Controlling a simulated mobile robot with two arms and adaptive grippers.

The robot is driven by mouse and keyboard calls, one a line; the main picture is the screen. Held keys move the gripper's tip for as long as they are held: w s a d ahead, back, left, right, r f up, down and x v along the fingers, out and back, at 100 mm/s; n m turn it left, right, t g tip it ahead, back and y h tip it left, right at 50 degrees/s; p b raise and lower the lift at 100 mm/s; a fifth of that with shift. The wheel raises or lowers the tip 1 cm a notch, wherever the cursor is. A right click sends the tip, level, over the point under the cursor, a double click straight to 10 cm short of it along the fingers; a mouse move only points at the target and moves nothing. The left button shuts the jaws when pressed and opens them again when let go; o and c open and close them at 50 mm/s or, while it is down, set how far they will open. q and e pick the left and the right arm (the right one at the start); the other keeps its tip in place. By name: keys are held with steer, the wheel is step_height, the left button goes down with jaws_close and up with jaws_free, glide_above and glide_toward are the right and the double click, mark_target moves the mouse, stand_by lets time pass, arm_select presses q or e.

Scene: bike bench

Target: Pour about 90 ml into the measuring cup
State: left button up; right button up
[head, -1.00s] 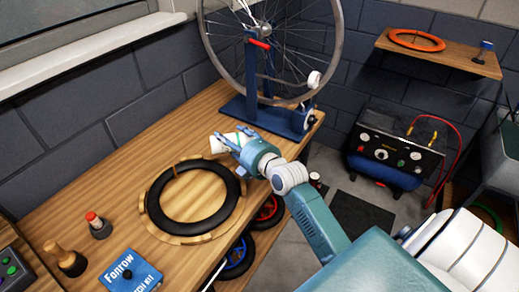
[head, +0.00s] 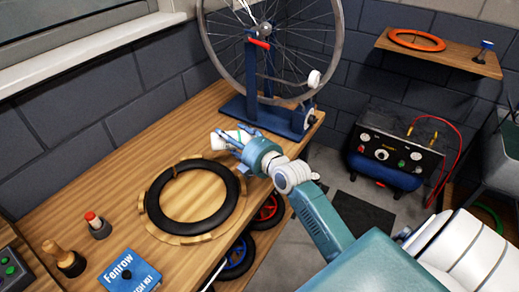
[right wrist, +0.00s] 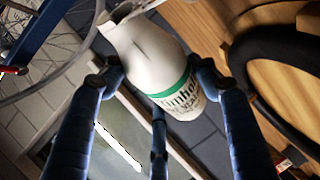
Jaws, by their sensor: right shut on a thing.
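A white bottle with a green band and dark lettering (right wrist: 160,62) lies tilted in my right gripper (right wrist: 165,80). The blue fingers are shut around it. I cannot make out a measuring cup in either view. My left gripper is not in view.
On the wooden bench (head: 130,200) are a black tire on a wooden ring (head: 150,215), a blue kit box (head: 130,272), a red-capped bottle (head: 97,225) and a wooden-handled tool (head: 63,258). A blue wheel stand (head: 265,112) rises at the back. The bench's left rear is clear.

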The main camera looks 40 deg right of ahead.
steer(key=shift+s+d+r+m+b, duration=0.2)
steer(key=shift+s+r+m+b, duration=0.1)
steer(key=shift+r, duration=0.05)
stand_by(0.6)
